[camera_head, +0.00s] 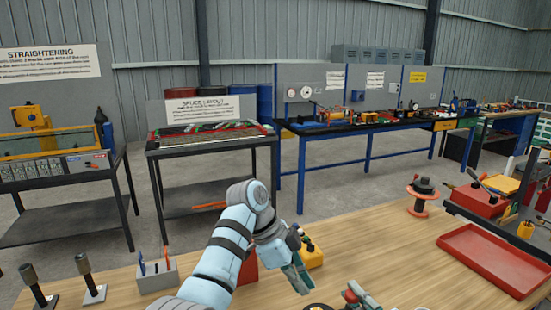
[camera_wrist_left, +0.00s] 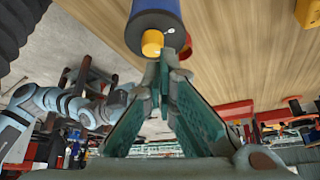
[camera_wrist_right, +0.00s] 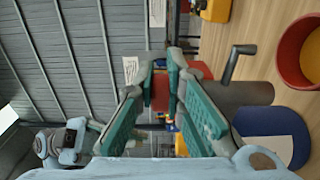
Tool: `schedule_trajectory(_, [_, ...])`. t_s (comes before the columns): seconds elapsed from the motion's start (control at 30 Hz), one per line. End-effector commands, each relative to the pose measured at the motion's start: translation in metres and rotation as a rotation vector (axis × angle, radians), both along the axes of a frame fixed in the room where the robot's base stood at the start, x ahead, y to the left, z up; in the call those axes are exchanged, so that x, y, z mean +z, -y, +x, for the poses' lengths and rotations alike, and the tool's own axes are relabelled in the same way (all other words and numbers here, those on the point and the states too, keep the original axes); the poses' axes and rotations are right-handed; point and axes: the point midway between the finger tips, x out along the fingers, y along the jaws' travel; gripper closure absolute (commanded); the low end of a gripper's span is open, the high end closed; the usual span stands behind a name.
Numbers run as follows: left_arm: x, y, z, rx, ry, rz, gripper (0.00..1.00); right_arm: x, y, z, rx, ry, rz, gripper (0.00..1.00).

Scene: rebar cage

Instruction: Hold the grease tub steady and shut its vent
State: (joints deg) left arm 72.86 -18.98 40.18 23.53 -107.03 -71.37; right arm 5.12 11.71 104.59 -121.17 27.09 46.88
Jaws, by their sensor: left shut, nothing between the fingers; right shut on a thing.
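My left gripper (camera_head: 298,276) is shut and empty, pointing down over the wooden bench; its closed fingertips show in the left wrist view (camera_wrist_left: 166,62). Just beyond them is a dark blue cylinder (camera_wrist_left: 154,8) with a yellow round end (camera_wrist_left: 152,42), which may be the grease tub; I cannot tell whether they touch. My right gripper (camera_head: 357,293) is at the bottom edge of the head view. In the right wrist view its fingers are shut on a red thing (camera_wrist_right: 160,92), mostly hidden between them. I cannot make out the vent.
A yellow box with dark knobs (camera_head: 311,257) stands beside my left gripper. A grey holder (camera_head: 158,277) stands left on the bench.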

Motion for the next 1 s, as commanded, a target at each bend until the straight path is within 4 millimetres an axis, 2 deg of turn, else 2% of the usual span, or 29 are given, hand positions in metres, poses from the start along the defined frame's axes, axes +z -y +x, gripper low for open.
schedule_trajectory(0.2, [-0.036, 0.0, -0.001, 0.0, -0.002, 0.0, 1.0, 0.0, 0.0, 0.0, 0.0, 0.0, 0.0, 1.0])
schedule_trajectory(0.4, [-0.055, 0.0, 0.0, 0.0, 0.0, 0.0, 1.0, 0.0, 0.0, 0.0, 0.0, 0.0, 0.0, 1.0])
schedule_trajectory(1.0, [-0.057, 0.002, -0.001, -0.001, 0.0, 0.0, 1.0, 0.0, 0.0, 0.0, 0.0, 0.0, 0.0, 1.0])
